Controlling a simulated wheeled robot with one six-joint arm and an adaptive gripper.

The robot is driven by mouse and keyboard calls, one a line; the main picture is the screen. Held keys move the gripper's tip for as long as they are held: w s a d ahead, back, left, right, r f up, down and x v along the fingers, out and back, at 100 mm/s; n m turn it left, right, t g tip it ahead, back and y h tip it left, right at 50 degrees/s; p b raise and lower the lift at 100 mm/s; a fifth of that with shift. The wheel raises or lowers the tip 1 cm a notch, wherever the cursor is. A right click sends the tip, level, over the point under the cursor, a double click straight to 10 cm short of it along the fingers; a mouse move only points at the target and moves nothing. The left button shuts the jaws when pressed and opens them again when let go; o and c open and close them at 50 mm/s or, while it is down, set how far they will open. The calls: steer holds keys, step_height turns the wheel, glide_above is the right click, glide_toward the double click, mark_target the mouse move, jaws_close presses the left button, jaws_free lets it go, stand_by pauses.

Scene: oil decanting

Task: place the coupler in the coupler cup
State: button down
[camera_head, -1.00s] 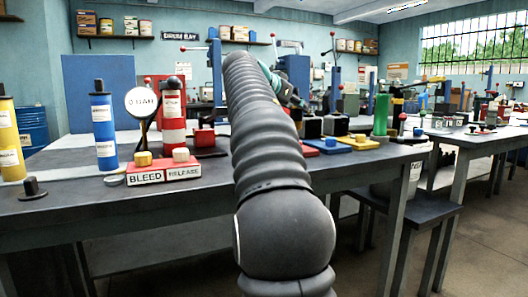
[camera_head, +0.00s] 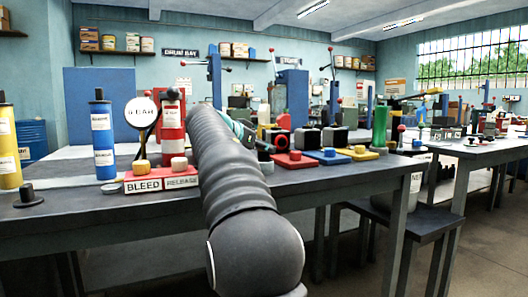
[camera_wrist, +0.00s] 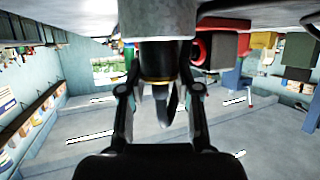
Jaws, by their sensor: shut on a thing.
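My gripper (camera_wrist: 160,90) is shut on a dark cylindrical piece with a yellow ring (camera_wrist: 158,68), which looks like the coupler. In the wrist view, which is upside down, this piece meets or overlaps a wider pale grey cylinder (camera_wrist: 155,24), possibly the coupler cup. I cannot tell whether it is inside, touching or just in front. In the head view, my gripper (camera_head: 266,147) is low over the bench, partly hidden behind my arm. A grey cylinder (camera_head: 265,168) stands close under it. The coupler is not clear there.
A green bottle (camera_head: 380,124) is farther right.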

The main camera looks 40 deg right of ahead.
steer(key=shift+f, duration=0.1)
steer(key=c, duration=0.8)
jaws_free()
steer(key=shift+r, duration=0.2)
steer(key=shift+a+r, duration=0.1)
steer(key=shift+a, duration=0.15)
steer(key=v, duration=1.1)
steer(key=shift+a, duration=0.2)
steer(key=shift+r, duration=0.1)
